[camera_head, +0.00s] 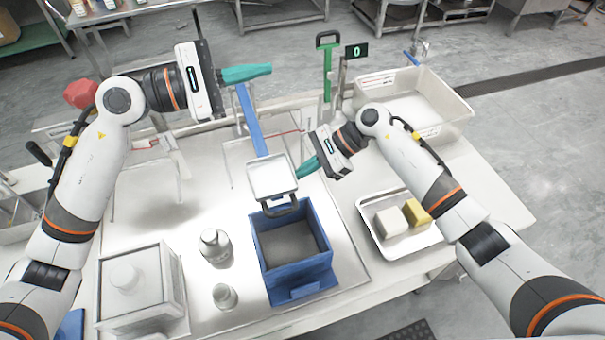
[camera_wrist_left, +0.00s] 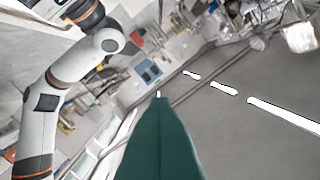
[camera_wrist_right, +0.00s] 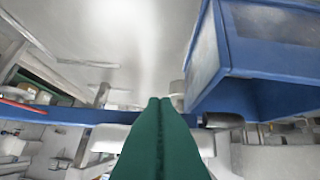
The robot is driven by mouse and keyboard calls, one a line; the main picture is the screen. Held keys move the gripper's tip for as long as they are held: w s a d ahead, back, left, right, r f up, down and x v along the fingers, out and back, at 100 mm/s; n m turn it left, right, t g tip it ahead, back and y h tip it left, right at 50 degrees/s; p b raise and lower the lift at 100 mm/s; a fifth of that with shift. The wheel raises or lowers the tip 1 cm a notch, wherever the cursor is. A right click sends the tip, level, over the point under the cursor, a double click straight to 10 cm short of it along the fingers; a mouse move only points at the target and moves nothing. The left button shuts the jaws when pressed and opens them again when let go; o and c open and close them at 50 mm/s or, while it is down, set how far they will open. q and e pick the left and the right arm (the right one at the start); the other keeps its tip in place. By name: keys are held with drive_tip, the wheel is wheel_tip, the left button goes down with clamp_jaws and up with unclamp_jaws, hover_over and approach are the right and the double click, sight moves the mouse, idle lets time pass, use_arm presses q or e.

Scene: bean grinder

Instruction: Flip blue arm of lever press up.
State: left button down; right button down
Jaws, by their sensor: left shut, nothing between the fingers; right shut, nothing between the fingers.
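The lever press has a blue arm (camera_head: 251,120), a long bar running from just below my left gripper down to a pale square plate (camera_head: 272,179). A blue box (camera_head: 318,270) with a grey inside stands in front, with a dark handle at its back edge. My left gripper (camera_head: 270,69) is shut and empty, above and behind the bar's far end. My right gripper (camera_head: 300,174) is shut and empty, just right of the plate. In the right wrist view a blue bar (camera_wrist_right: 60,114) crosses behind the closed fingertips (camera_wrist_right: 160,102); contact cannot be told.
A metal tray (camera_head: 436,238) with a white and a yellow block lies at right. A white bin (camera_head: 446,91) and a green-handled stand (camera_head: 328,70) are behind. Two bottles (camera_head: 216,249) and a clear box (camera_head: 140,290) stand left of the blue box.

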use_arm(q)
drive_tip(key=c, duration=1.5)
unclamp_jaws()
drive_tip(key=shift+o, duration=0.2)
